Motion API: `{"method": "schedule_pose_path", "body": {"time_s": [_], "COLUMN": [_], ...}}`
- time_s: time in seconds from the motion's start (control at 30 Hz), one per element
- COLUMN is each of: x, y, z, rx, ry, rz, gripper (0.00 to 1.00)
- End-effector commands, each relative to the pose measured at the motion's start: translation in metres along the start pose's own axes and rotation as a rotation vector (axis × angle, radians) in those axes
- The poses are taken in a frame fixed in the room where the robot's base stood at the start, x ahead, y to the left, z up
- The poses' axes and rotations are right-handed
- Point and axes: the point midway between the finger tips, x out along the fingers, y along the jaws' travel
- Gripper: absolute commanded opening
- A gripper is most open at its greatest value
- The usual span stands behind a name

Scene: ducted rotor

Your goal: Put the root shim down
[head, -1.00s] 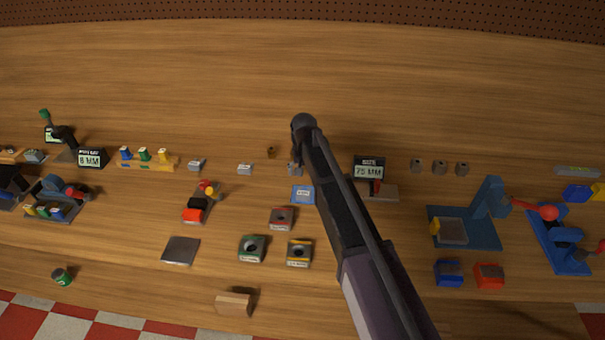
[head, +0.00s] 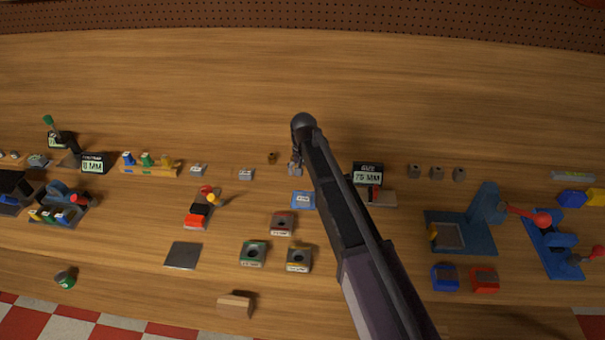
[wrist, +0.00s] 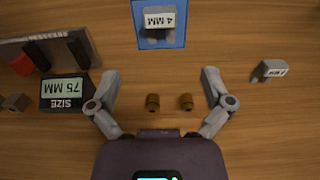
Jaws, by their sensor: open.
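A small grey piece labelled 4 MM (wrist: 158,22), which looks like the root shim, lies on a blue pad (wrist: 176,41) at the top of the wrist view. In the head view the blue pad (head: 303,201) lies just left of my arm. My gripper (wrist: 161,84) is open, with its fingers spread wide and nothing held between them. The shim lies apart from the fingers, beyond their tips. In the head view my gripper (head: 295,168) is partly hidden by my own arm.
Two small brown cylinders (wrist: 152,102) (wrist: 186,102) show between my fingers, nearer the palm. A grey block labelled REV (wrist: 268,70) stands at right, and a 75 MM display (wrist: 65,92) at left. Green (head: 253,254) and red (head: 282,223) socket blocks lie nearer the front edge.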

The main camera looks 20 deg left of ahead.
Motion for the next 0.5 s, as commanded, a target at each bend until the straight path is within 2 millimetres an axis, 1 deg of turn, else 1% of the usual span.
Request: {"method": "schedule_pose_path", "body": {"time_s": [0.37,0.5], "x": [0.0,0.0], "y": [0.0,0.0056], "z": [0.0001,0.0019], "rx": [0.0,0.003], "ry": [0.0,0.0], "rz": [0.0,0.0], "gripper": [1.0,1.0]}}
